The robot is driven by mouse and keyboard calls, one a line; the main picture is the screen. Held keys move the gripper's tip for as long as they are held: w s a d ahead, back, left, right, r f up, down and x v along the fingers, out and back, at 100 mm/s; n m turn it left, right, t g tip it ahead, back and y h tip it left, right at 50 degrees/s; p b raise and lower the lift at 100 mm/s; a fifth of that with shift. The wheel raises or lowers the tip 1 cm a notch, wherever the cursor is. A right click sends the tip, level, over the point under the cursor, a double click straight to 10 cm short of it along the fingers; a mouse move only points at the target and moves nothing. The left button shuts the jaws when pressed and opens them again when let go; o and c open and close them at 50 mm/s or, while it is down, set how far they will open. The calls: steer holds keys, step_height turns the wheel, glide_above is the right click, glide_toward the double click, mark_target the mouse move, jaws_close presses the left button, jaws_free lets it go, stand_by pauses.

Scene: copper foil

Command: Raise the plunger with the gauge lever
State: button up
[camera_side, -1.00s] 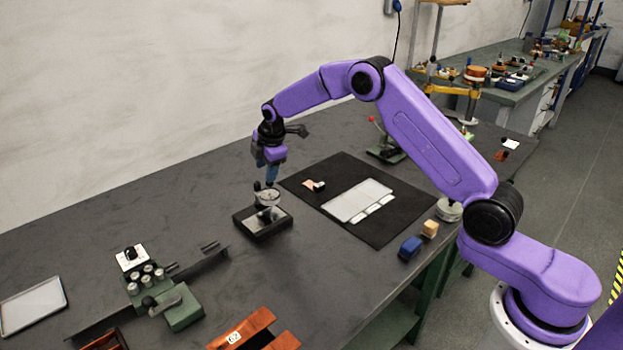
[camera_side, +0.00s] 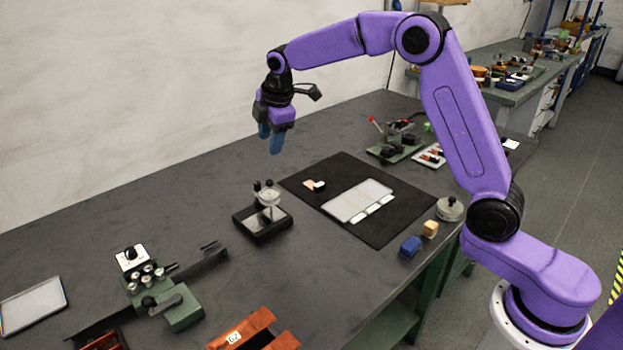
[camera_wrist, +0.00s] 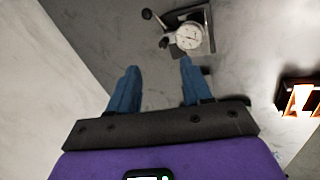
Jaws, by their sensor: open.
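The dial gauge (camera_side: 268,198) stands upright on its dark base with a light plate (camera_side: 263,221), left of the black mat. Small dark knobs (camera_side: 257,185) show at the top of the gauge; one is likely the lever, but I cannot tell which. In the wrist view the round white dial (camera_wrist: 188,37) lies beyond the fingertips, with a dark knob on a thin arm (camera_wrist: 147,14) to its left. My gripper (camera_side: 270,143) is open and empty, above and behind the gauge, apart from it. Its two blue fingers also show in the wrist view (camera_wrist: 158,75). The plunger is too small to make out.
A black mat (camera_side: 395,222) with a pale tray (camera_side: 350,203) lies right of the gauge. Blue (camera_side: 410,246) and tan (camera_side: 430,229) blocks sit near the edge. A green fixture (camera_side: 180,309) and copper-coloured holder (camera_side: 262,325) stand in front.

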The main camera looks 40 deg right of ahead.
steer(key=s+a, duration=0.3)
steer(key=s, duration=0.7)
steer(key=s+a+m+g+y, duration=0.1)
steer(key=s+a, duration=0.2)
steer(key=s, duration=0.7)
steer(key=shift+r+m+g, duration=0.3)
steer(key=shift+r, duration=0.05)
steer(key=n+t+h, duration=0.1)
steer(key=n+t, duration=0.1)
steer(key=n, duration=0.1)
glide_above(270, 180)
steer(key=s, duration=0.7)
steer(key=f, duration=0.1)
steer(key=x, duration=1.7)
steer(key=shift+w+a+f, duration=0.2)
steer(key=shift+w+f, duration=0.1)
jaws_close()
